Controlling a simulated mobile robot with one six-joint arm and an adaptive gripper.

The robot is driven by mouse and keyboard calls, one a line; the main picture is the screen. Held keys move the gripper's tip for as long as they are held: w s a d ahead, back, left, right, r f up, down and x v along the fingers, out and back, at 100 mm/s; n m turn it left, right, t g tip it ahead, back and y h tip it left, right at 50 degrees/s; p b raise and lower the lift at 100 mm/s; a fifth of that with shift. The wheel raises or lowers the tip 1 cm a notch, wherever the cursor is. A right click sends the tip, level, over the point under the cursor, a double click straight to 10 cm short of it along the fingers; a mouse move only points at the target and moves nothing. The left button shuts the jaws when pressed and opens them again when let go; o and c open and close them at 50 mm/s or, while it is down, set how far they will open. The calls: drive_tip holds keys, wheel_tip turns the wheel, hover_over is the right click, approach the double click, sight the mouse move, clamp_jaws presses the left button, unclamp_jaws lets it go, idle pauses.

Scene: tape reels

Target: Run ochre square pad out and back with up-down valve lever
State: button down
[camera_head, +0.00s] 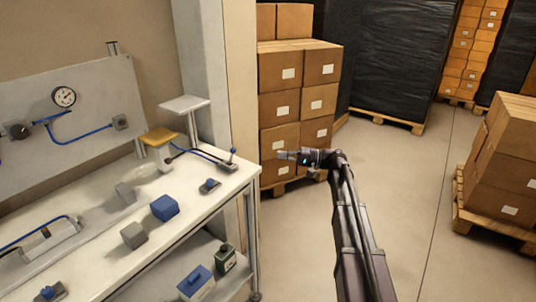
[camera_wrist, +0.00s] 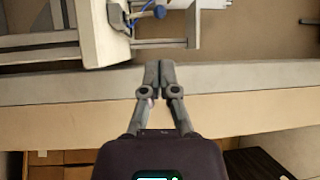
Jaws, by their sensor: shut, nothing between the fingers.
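The ochre square pad (camera_head: 159,137) sits near the back of the white bench, beside a pale round part. The blue knob (camera_wrist: 160,12) also shows at the top of the wrist view. My gripper (camera_head: 279,155) is shut and empty, to the right of the lever and apart from it. In the wrist view my closed fingers (camera_wrist: 158,74) point toward the bench end.
The bench (camera_head: 165,198) carries a blue block (camera_head: 165,207), a grey block (camera_head: 133,235) and a small blue-knobbed switch (camera_head: 209,186). A white square plate (camera_head: 185,103) stands behind. A gauge (camera_head: 64,96) is on the back panel.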

sight(232, 155)
drive_tip(key=a, duration=0.9)
drive_tip(key=w+a+r+p, duration=0.1)
drive_tip(key=a, duration=0.3)
drive_tip(key=shift+a, duration=0.2)
